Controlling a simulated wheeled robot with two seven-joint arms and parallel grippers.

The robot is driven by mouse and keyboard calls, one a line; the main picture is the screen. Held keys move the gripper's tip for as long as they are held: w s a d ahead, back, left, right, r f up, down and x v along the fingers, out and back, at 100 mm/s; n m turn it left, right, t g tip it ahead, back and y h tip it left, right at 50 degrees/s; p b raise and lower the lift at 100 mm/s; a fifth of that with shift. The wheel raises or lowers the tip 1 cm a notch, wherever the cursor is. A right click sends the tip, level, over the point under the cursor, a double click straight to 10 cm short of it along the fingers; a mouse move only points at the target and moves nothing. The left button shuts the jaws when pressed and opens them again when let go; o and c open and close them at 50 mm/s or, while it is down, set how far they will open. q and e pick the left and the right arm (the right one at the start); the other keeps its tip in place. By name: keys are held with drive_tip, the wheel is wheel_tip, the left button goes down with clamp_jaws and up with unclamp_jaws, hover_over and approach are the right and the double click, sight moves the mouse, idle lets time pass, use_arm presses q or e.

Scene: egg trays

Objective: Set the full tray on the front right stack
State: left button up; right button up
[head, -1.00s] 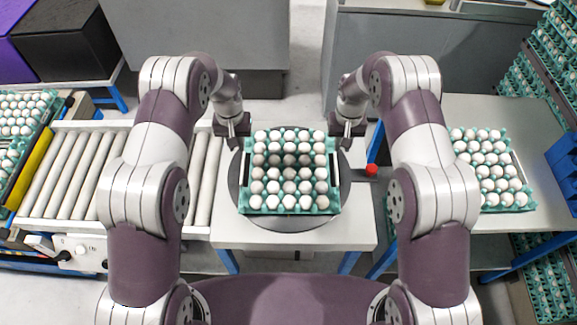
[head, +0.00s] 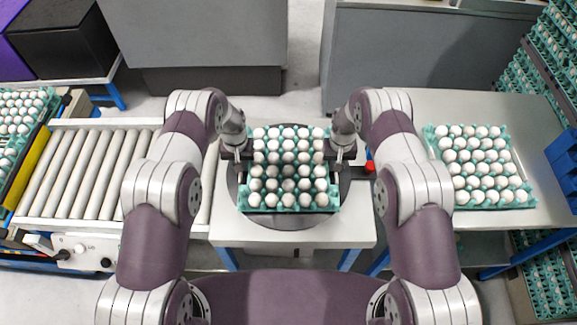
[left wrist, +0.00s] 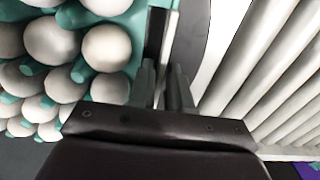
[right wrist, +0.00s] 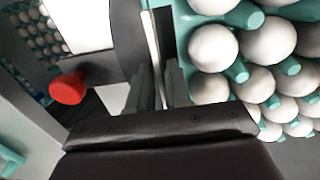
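The full tray (head: 243,205), teal and loaded with white eggs, rests on the dark round turntable (head: 290,223) in front of me. My left gripper (head: 240,155) is at its left side and my right gripper (head: 342,155) at its right side. In the left wrist view the fingers (left wrist: 166,88) stand apart around a thin upright strip beside the tray. The right wrist view shows the fingers (right wrist: 154,88) likewise apart around a strip. Whether the fingers touch the strips is not clear. Another egg-filled tray (head: 516,160) sits on the right table; what lies under it is hidden.
The right table (head: 400,103) has bare surface behind its tray. Tall stacks of egg trays (head: 550,60) stand at the far right, beside a blue bin (head: 565,160). A red button (head: 370,167) is between turntable and right table. A roller conveyor (head: 95,170) lies left.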

use_arm(q)
drive_tip(key=shift+f, duration=0.15)
use_arm(e)
drive_tip(key=shift+f, duration=0.15)
use_arm(q)
clamp_jaws()
use_arm(e)
clamp_jaws()
use_arm(q)
drive_tip(key=shift+s+f, duration=0.1)
drive_tip(key=shift+s, duration=0.1)
use_arm(e)
drive_tip(key=shift+s+f, duration=0.1)
drive_tip(key=shift+s, duration=0.05)
idle(0.5)
use_arm(q)
drive_tip(key=shift+w, duration=0.1)
